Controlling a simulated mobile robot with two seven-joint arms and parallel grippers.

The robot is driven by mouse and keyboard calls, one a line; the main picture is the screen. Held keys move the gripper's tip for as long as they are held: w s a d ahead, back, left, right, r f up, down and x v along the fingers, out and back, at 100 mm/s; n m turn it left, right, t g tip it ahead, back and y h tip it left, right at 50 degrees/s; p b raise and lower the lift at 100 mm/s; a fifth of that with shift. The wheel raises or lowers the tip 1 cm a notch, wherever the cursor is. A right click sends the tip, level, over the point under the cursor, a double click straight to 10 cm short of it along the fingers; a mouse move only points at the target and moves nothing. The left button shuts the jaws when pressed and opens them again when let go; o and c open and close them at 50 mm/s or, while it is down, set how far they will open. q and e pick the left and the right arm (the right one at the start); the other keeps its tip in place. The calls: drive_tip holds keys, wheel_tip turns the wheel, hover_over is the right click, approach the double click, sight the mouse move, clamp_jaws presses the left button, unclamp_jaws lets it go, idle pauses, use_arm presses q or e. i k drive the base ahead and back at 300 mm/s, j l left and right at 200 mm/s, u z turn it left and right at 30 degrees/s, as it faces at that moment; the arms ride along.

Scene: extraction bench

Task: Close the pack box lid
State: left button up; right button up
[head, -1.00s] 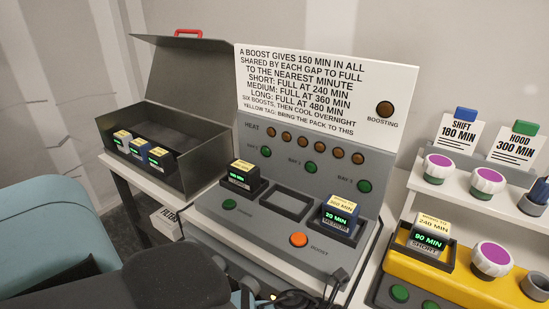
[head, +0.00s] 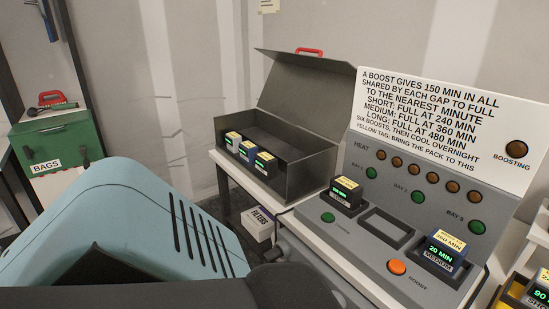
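The pack box (head: 310,171) is a dark grey box on a white-topped stand, left of the boost console. Its lid (head: 305,88) stands open, tilted up at the back, with a red handle (head: 309,52) on its top edge. Several battery packs with yellow tags, such as the one at the front right (head: 264,164), stand in the box's left part; the rest of its inside looks empty. Neither gripper shows in the head view. A large light blue body and dark arm parts of mine fill the lower left.
The boost console (head: 395,232) stands right of the box, with a pack (head: 345,195) in its left bay, an empty middle bay and a pack (head: 440,257) in its right bay. A green bags case (head: 58,142) stands far left. A filters box (head: 258,224) sits low beside the stand.

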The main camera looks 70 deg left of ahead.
sight(315, 94)
drive_tip(key=i, duration=0.5)
drive_tip(key=u, duration=2.35)
